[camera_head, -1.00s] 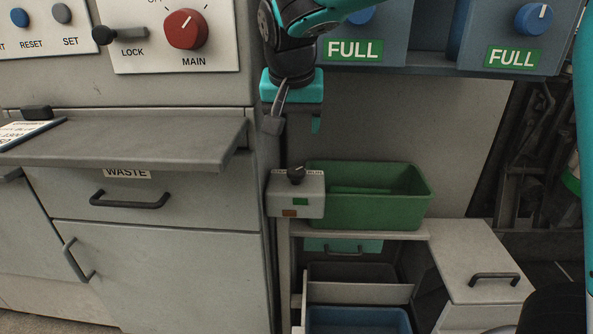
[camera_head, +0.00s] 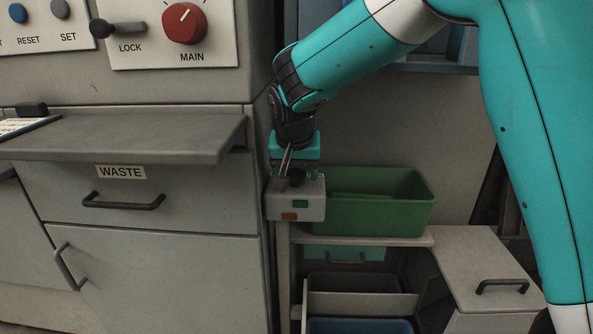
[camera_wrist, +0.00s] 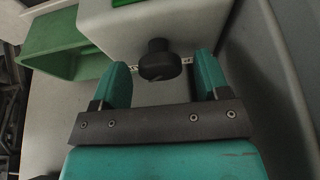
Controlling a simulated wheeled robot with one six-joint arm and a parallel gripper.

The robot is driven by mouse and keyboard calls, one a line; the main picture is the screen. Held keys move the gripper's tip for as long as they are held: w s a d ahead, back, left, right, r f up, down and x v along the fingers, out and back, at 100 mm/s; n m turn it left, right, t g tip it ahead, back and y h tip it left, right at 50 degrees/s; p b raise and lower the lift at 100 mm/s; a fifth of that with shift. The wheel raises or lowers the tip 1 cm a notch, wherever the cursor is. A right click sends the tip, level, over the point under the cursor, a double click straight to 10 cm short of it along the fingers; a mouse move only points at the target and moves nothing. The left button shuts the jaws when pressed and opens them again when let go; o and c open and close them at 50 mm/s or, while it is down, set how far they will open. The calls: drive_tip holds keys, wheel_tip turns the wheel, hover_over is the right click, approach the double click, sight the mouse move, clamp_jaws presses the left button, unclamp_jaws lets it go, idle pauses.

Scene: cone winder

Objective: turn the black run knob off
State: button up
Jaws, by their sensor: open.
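In the head view the knob (camera_head: 296,177) is partly covered by my gripper (camera_head: 293,178). In the wrist view my gripper (camera_wrist: 163,82) is open, with one teal finger on each side of the knob and a gap on both sides. The knob is not gripped. Labels beside the knob are mostly hidden and unreadable.
A green bin (camera_head: 380,205) stands right beside the control box on a shelf. A grey ledge (camera_head: 120,138) juts out on the left above the WASTE drawer (camera_head: 140,190). The red MAIN knob (camera_head: 184,23) is up left.

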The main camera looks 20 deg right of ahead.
drive_tip(key=c, duration=0.9)
drive_tip(key=shift+r+n+p, duration=0.1)
drive_tip(key=shift+n+p, duration=0.2)
drive_tip(key=n+y+p, duration=0.1)
drive_tip(key=n+p, duration=0.1)
drive_tip(key=n, duration=0.1)
drive_tip(key=shift+d+n+y, duration=0.15)
drive_tip(key=shift+n+y, duration=0.15)
drive_tip(key=shift+n+y+p, duration=0.9)
drive_tip(key=shift+n+p, duration=0.7)
drive_tip(key=shift+n, duration=0.7)
drive_tip(key=o, duration=0.9)
